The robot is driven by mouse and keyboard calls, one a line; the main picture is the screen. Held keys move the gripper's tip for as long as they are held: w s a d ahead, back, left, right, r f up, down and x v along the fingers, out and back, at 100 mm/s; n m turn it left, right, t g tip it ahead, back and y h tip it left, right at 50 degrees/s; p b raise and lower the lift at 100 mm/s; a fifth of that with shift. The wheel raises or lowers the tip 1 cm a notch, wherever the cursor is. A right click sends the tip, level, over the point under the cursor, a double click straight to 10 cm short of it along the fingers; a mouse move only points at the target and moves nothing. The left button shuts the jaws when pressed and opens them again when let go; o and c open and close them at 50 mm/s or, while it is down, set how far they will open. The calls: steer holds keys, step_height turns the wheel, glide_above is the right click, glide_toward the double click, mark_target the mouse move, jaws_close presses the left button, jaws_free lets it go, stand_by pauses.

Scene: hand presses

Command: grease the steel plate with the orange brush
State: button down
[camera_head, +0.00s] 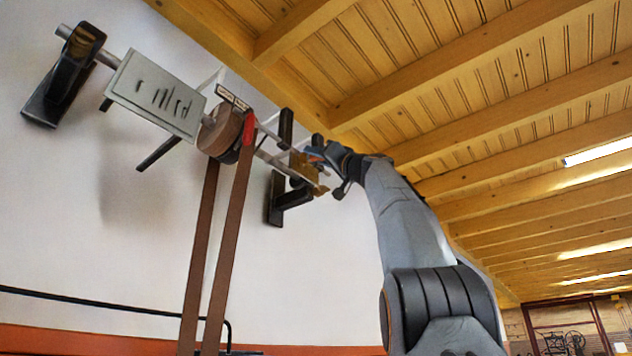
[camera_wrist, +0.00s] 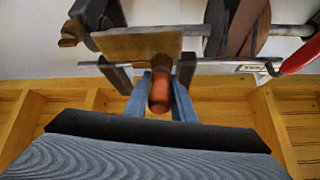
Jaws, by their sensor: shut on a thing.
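My gripper (camera_wrist: 160,95) is raised high near the wall-mounted machinery, and its two blue-grey fingers are shut on the orange brush (camera_wrist: 159,97). The brush's rounded orange end faces the wrist camera; its far end points at a flat yellowish-brown plate (camera_wrist: 120,44), which may be the steel plate reflecting the wood. The brush's far end overlaps the plate's lower edge in the wrist view, and I cannot tell whether they touch. In the head view, my gripper (camera_head: 318,157) is beside the right end of the shaft, where the brush is too small to make out clearly.
A shaft with a grey slotted box (camera_head: 157,95), a brown pulley (camera_head: 219,133) and long belts (camera_head: 229,220) runs along the white wall. A red handle (camera_head: 248,128) hangs by the pulley. Black brackets (camera_head: 276,198) jut from the wall. Wooden beams (camera_head: 450,75) are close above.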

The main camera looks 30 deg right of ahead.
steer(key=shift+w+a, duration=0.2)
steer(key=shift+w, duration=0.4)
steer(key=shift+p, duration=0.3)
stand_by(1.4)
steer(key=s+d+b, duration=0.2)
steer(key=s, duration=0.3)
steer(key=shift+s+b, duration=0.3)
steer(key=shift+s, duration=0.05)
stand_by(0.4)
